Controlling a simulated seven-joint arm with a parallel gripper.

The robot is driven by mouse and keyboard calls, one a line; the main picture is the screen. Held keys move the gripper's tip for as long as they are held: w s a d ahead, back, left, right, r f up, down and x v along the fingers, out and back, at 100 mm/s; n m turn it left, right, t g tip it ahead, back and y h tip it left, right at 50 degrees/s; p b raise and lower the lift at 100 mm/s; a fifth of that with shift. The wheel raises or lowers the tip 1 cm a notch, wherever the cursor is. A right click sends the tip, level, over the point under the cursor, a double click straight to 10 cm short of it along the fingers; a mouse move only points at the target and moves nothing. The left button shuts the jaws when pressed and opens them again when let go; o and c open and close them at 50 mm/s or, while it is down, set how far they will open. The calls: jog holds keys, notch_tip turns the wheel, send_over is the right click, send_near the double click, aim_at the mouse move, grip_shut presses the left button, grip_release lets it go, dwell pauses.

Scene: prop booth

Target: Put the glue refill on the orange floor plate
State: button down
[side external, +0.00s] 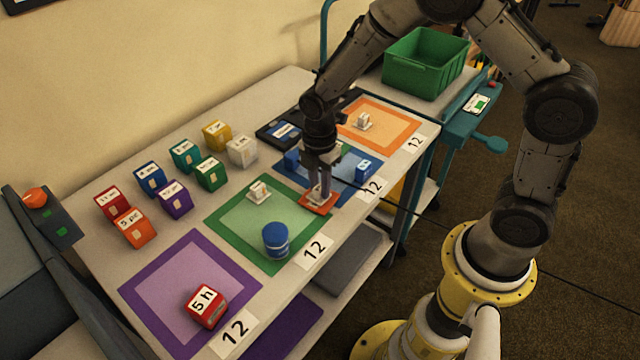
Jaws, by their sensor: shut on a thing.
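The orange floor plate (387,130) is a pale orange square with a darker border at the far right end of the table. A small white object (363,122) stands on it. My gripper (319,188) points down between the green and blue plates, left of and nearer than the orange one. It is shut on a small piece with an orange-red, flat lower part (318,203). The fingers hide much of this piece, and I cannot tell whether it touches the table. No readable label shows which thing is the glue refill.
A blue tub (275,240) and a white object (258,191) stand on the green plate (225,222). A red block (206,307) sits on the purple plate (145,290). Blue blocks stand on the blue plate (345,187). Several labelled blocks line the back. A green crate (425,65) stands beyond.

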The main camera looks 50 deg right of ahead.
aim_at(320, 187)
jog(key=shift+f, duration=0.1)
jog(key=c, duration=0.7)
grip_release()
notch_tip(320, 187, up, 12)
jog(key=s+d+r+m+t, duration=0.2)
jog(key=s+r+m+t, duration=0.1)
jog(key=s+r+m, duration=0.7)
jog(key=s+d+r+m+t, duration=0.1)
jog(key=s+r+m+t, duration=0.1)
jog(key=s+m, duration=0.6)
jog(key=shift+s+d+t, duration=0.25)
jog(key=shift+s+t, duration=0.05)
jog(key=shift+s, duration=1.1)
